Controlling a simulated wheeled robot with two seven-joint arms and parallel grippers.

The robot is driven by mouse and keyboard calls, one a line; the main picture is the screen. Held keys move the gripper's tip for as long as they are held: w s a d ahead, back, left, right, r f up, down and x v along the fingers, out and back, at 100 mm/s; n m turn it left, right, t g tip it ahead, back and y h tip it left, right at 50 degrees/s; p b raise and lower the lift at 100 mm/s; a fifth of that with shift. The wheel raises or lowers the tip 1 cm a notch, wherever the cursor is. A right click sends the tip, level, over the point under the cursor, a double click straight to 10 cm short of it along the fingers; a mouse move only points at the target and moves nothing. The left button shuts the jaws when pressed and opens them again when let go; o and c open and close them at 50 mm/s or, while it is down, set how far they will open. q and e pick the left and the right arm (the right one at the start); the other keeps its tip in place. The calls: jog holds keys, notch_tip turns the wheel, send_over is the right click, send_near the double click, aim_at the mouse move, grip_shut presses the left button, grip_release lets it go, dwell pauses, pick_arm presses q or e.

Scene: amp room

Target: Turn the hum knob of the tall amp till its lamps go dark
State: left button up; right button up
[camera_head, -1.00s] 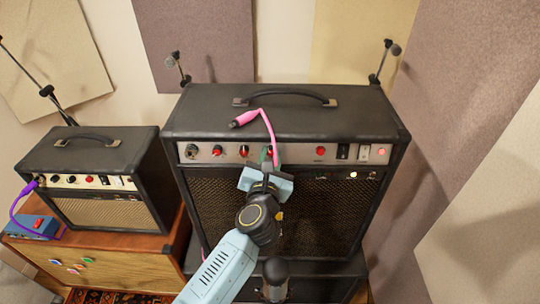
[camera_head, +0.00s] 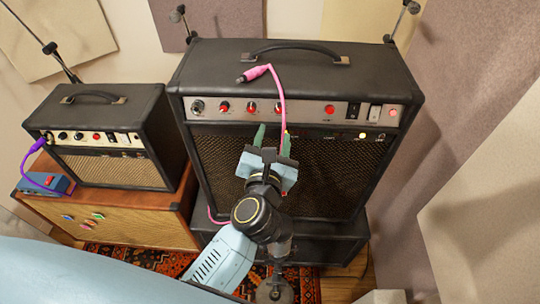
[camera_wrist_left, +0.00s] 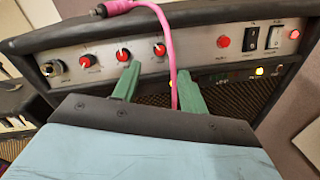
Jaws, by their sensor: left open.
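The tall amp (camera_head: 300,60) is dark, with a silver control panel. Three red-capped knobs, left (camera_head: 225,107), middle (camera_head: 251,106) and right (camera_head: 279,107), sit on its left half; I cannot read which is the hum knob. A red knob or button (camera_head: 330,109) is farther right. My left gripper (camera_head: 273,140) is open and empty. Its green fingers (camera_wrist_left: 158,88) are apart, below the right and middle knobs, with the pink cable between them in view.
The pink cable (camera_head: 278,85) hangs over the amp's front edge. Two switches, black (camera_head: 353,112) and white (camera_head: 374,113), are at the panel's right. A smaller amp (camera_head: 105,110) stands left on a wooden cabinet (camera_head: 150,225).

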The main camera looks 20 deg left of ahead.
pick_arm(q)
jog(key=s, duration=0.2)
jog(key=s+d+b, duration=0.1)
jog(key=s, duration=0.2)
dwell(0.7)
